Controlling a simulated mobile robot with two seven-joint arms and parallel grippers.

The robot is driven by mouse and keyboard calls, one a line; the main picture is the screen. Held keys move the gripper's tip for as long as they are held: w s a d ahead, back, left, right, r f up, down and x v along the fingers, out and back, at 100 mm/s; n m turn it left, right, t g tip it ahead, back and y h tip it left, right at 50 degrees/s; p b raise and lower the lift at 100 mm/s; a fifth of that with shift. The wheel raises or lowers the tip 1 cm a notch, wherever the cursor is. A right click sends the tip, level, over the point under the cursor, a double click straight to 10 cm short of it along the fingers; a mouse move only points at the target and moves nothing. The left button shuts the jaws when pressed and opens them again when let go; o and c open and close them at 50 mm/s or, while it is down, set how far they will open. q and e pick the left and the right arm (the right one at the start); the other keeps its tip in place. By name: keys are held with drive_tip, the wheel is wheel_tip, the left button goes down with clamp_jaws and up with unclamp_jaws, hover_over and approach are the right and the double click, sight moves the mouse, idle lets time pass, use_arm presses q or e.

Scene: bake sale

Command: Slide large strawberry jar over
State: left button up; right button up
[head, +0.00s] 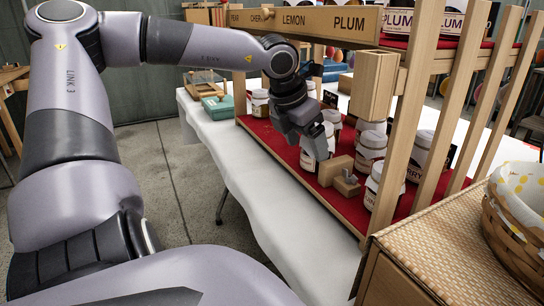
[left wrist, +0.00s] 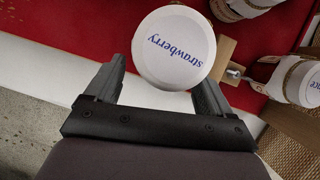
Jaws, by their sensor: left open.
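A strawberry jar with a white lid reading "strawberry" (left wrist: 174,48) stands on the red shelf lining in the left wrist view. In the head view, the jar under my gripper (head: 312,158) is partly hidden by the fingers. My left gripper (left wrist: 155,88) is open, with one finger on each side of the jar's near edge. In the head view the left gripper (head: 306,138) reaches down over the front edge of the shelf. I cannot tell whether the fingers touch the jar. My right gripper is not in view.
Other white-lidded jars (head: 371,150) stand to the right on the red lining (head: 285,143). A small wooden block (head: 336,170) sits beside the jar. Wooden uprights (head: 405,110) and a sign board (head: 300,22) frame the shelf. A woven basket (head: 515,225) is at right.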

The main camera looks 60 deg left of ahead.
use_arm(q)
drive_tip(key=s+d, duration=0.1)
drive_tip(key=s, duration=0.8)
drive_tip(key=shift+s+d+f, duration=0.15)
drive_tip(key=shift+d+f, duration=0.05)
drive_tip(key=shift+d, duration=0.1)
idle(0.5)
